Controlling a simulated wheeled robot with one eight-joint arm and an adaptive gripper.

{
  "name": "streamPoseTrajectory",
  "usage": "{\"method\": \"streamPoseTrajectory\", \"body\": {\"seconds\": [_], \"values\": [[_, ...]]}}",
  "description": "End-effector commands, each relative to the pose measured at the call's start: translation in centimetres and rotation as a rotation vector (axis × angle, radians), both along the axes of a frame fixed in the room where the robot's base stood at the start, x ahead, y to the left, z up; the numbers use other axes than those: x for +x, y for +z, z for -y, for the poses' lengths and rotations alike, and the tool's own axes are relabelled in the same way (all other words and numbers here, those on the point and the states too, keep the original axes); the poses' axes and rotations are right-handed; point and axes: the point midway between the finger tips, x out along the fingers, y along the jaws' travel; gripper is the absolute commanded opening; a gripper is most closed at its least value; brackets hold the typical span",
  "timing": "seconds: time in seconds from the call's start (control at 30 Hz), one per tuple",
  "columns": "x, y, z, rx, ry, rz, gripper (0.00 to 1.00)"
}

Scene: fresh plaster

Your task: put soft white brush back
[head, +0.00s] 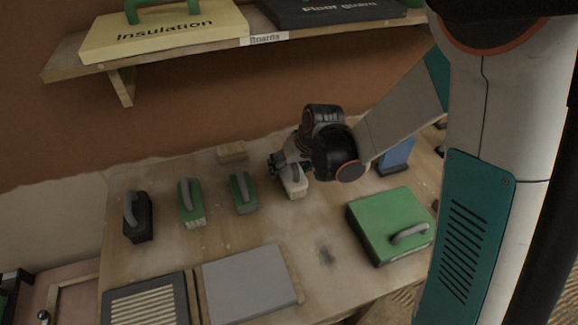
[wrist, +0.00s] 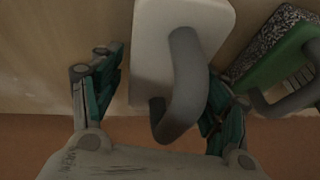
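The soft white brush is a white block with a grey looped handle (head: 295,187); it stands on the workbench in the head view, below my gripper (head: 283,166). In the wrist view the white brush (wrist: 155,50) fills the middle, its grey handle toward me. My gripper (wrist: 168,90) has one teal-padded finger on each side of the brush. The fingers are very near its sides, and I cannot tell whether they press on it. The brush's underside is hidden.
Two green brushes (head: 191,203) (head: 244,192) and a black brush (head: 138,217) stand to the left. A green case (head: 390,226) and a blue item (head: 397,157) are at the right. A grey board (head: 248,284) lies in front. A shelf (head: 75,62) overhangs the back.

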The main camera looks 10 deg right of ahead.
Motion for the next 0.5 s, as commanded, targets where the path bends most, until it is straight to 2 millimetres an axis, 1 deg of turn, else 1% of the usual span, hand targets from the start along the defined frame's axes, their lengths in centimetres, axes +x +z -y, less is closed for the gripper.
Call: {"method": "streamPoseTrajectory", "body": {"seconds": [0.33, 0.43, 0.5], "values": [[0.0, 0.3, 0.0, 0.0, 0.0, 0.0, 0.7], [-0.4, 1.4, 0.3, 0.0, -0.001, 0.0, 0.7], [-0.8, 2.5, 0.5, 0.0, -0.001, 0.0, 0.7]]}}
